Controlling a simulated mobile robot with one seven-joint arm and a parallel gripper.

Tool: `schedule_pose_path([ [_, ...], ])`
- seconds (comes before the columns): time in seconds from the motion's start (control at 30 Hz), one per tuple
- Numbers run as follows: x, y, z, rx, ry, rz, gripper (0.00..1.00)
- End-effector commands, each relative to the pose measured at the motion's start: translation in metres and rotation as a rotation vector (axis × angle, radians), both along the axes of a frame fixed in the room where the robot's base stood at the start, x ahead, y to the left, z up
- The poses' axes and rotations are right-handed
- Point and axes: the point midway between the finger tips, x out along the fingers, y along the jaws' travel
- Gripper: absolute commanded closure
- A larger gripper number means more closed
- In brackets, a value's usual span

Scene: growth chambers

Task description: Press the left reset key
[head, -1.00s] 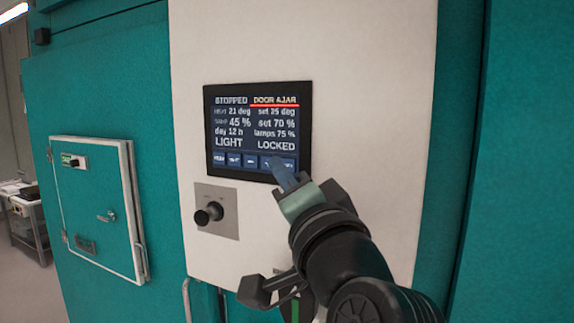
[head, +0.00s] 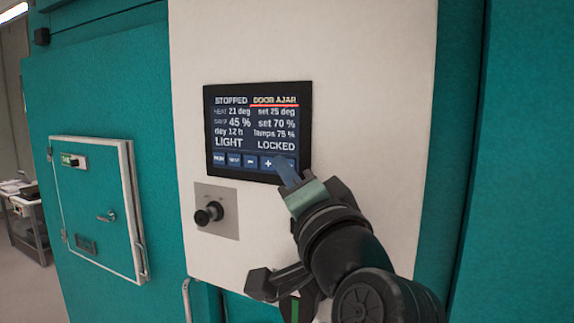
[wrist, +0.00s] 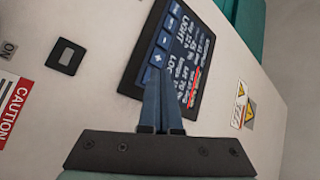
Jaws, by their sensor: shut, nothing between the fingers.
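The dark touch screen (head: 258,128) is set in the pale panel and reads STOPPED, DOOR AJAR and LOCKED. A row of blue keys lines its bottom edge, with a minus key (head: 251,161) and a plus key (head: 267,162) in it. The labels of the two keys at the left are too small to read surely. No key legibly reads reset. My gripper (head: 283,166) is shut and empty at the lower right corner of the screen, partly hiding the rightmost key. In the wrist view, the shut fingers (wrist: 162,82) overlap the screen (wrist: 180,48); contact cannot be told.
A black knob (head: 209,213) on a grey plate sits below the screen. A small teal door (head: 98,205) in a pale frame is at left. The wrist view shows a CAUTION label (wrist: 14,108), a dark-framed switch (wrist: 67,56) and yellow warning labels (wrist: 243,106).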

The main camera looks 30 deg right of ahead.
Motion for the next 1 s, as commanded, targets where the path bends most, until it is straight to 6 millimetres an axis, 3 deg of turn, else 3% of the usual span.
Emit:
schedule_pose_path([
  [0.57, 0.002, -0.002, 0.0, 0.0, 0.0, 0.0, 1.0],
  [1.0, -0.007, 0.009, 0.0, 0.0, -0.001, 0.001, 1.0],
])
